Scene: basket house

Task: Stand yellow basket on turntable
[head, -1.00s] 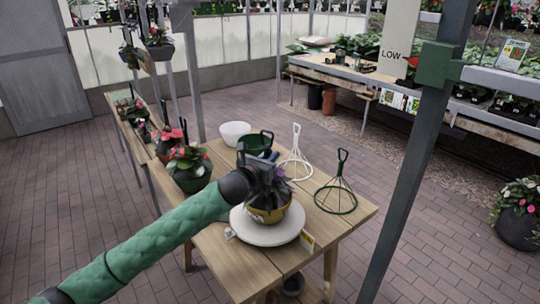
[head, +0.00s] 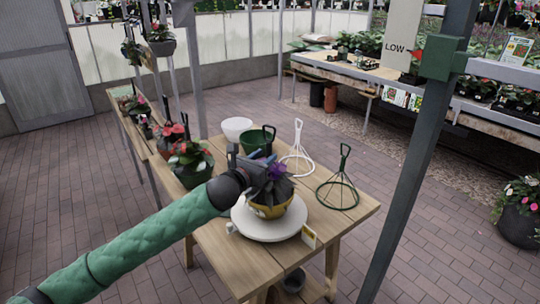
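The yellow basket (head: 270,211) holds a dark-leaved plant with a purple flower (head: 277,171). It appears upright on the white round turntable (head: 270,231), near the disc's middle. My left gripper (head: 250,160) is at the basket's upper left, close against or just behind the dark leaves. The leaves and my wrist hide its fingertips, so I cannot tell whether it is open or touching the basket. My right gripper is out of view.
On the wooden table (head: 225,262) behind the turntable are a white bowl (head: 236,127), a green basket (head: 253,141), a white wire stand (head: 297,160) and a green wire stand (head: 337,193). A potted red-flowered plant (head: 191,170) stands left. A grey post (head: 415,160) rises at right.

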